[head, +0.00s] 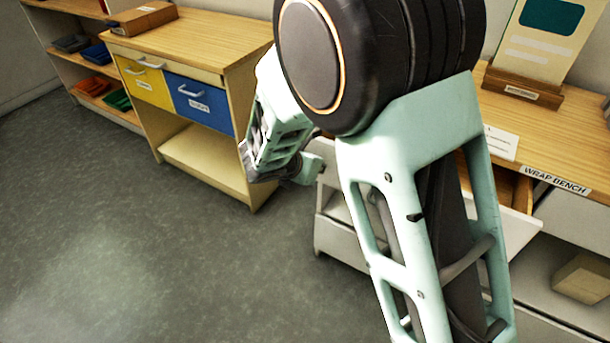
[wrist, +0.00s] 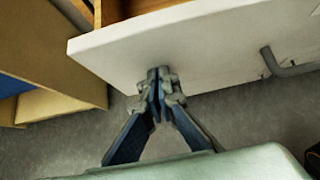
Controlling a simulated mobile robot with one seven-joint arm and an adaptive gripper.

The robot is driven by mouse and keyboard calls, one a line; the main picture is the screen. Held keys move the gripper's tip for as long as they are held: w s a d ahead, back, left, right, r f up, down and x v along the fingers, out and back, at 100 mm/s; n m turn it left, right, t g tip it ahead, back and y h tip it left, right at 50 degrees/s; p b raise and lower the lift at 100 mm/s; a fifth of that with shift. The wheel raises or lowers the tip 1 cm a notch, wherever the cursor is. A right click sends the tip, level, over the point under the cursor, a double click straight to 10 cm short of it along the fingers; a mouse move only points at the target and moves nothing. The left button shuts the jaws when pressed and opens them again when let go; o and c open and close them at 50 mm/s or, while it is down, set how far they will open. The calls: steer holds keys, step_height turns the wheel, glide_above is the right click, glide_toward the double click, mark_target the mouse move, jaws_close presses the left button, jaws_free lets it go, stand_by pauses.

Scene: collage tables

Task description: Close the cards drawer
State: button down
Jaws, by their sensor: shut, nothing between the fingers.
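A drawer with a white front (head: 517,228) stands pulled out of the wrap bench, its wooden inside showing. I see no "cards" label on it. My arm hides much of its front in the head view. In the wrist view the white drawer front (wrist: 220,45) spans the top, with a grey bar handle (wrist: 283,65) at right. My gripper (wrist: 158,74) is shut and empty, its fingertips over the front's lower edge, left of the handle. I cannot tell whether they touch it. In the head view my gripper (head: 306,168) is partly hidden by my arm.
The wrap bench top (head: 555,150) holds a card in a wooden stand (head: 540,45). A second cabinet at left has a yellow drawer (head: 146,82) and a blue drawer (head: 199,101), both looking shut. Grey floor (head: 130,220) is clear at left.

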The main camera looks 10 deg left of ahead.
steer(key=w+d, duration=0.1)
steer(key=w, duration=0.3)
steer(key=w+d+p, duration=0.1)
steer(key=w+d, duration=0.1)
steer(key=w, duration=0.3)
steer(key=w+d+p, duration=0.1)
steer(key=w, duration=0.3)
steer(key=shift+w+d, duration=0.2)
steer(key=shift+d, duration=0.2)
steer(key=shift+w+r, duration=0.15)
steer(key=shift+w+d+r, duration=0.1)
steer(key=shift+d, duration=0.05)
